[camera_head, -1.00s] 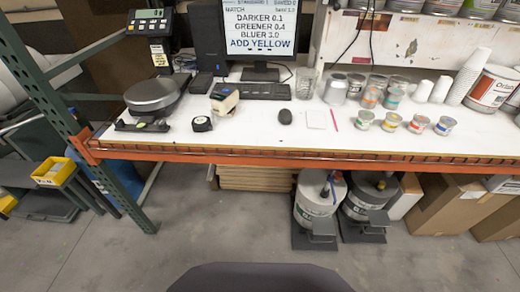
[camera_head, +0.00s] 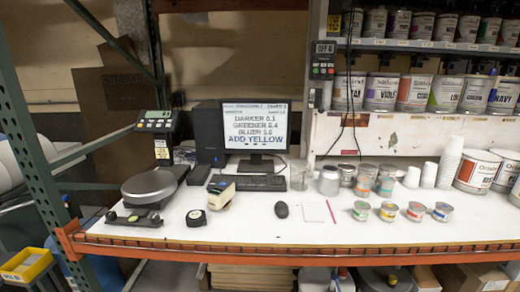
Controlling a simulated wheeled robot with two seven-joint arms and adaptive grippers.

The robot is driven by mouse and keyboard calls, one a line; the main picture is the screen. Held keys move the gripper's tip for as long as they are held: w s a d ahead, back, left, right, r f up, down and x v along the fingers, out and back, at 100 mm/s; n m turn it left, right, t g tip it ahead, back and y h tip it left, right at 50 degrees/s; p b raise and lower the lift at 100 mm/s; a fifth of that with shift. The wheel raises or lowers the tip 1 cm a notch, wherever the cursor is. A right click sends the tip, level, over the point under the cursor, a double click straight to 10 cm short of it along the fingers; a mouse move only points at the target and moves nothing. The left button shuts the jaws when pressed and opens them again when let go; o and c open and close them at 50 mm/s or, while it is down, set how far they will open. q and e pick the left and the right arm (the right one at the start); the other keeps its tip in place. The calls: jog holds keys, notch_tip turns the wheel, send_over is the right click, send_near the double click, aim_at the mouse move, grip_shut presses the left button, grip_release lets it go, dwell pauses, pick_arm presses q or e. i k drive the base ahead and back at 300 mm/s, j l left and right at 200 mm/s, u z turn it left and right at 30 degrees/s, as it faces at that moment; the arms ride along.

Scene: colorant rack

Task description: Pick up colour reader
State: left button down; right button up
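The likely colour reader (camera_head: 222,194) is a small cream-and-dark handheld device. It lies on the white bench top (camera_head: 260,230), left of centre, in front of the keyboard (camera_head: 247,183). A small black object with a pale round face (camera_head: 196,218), like a tape measure, sits just to its lower left. Neither of my grippers is in the head view, so their states do not show.
A round scale (camera_head: 150,187) stands to the left, and a monitor (camera_head: 255,127) behind. A dark mouse (camera_head: 281,210), a glass beaker (camera_head: 299,174), cans and small colour pots (camera_head: 388,211) stand to the right. An orange beam (camera_head: 290,253) edges the front.

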aim_at(219, 197)
jog(key=i+j, duration=1.05)
jog(key=i+l+z, duration=0.05)
